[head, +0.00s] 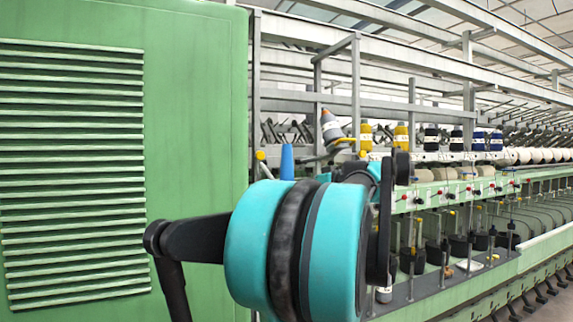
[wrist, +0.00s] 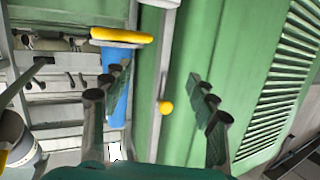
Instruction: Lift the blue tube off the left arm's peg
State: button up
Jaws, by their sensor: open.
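The blue tube (head: 287,162) stands upright in the head view, just above my teal arm joint, which hides its lower part. In the wrist view the blue tube (wrist: 121,108) is left of centre, partly covered by my gripper's left finger. A yellow bar (wrist: 122,35) crosses by one end of it. The peg itself is hidden. My gripper (wrist: 157,78) is open, with nothing held between its fingers. The tube lies behind the left finger rather than midway between the fingers; how far apart they are in depth I cannot tell.
A yellow ball (wrist: 166,107) on a grey post shows between the fingers. A green cabinet (head: 190,60) fills the left of the head view. A tilted cone of yarn (head: 331,127) and yellow bobbins (head: 401,136) stand right of the tube. The spinning frame runs off to the right.

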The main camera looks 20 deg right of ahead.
aim_at(290, 151)
jog(key=s+d+r+t+h, duration=0.1)
jog(key=d+r+t, duration=0.1)
jog(key=d+r, duration=0.3)
jog(key=s+d+r+t, duration=0.1)
jog(key=d+r, duration=0.1)
jog(key=r, duration=0.4)
jog(key=shift+n, duration=0.3)
jog(key=x, duration=1.1)
jog(key=shift+w+r, duration=0.3)
jog(key=shift+w, duration=0.05)
jog(key=shift+x, duration=2.85)
jog(key=shift+r, duration=0.1)
jog(key=c, duration=1.2)
jog(key=shift+o, duration=0.2)
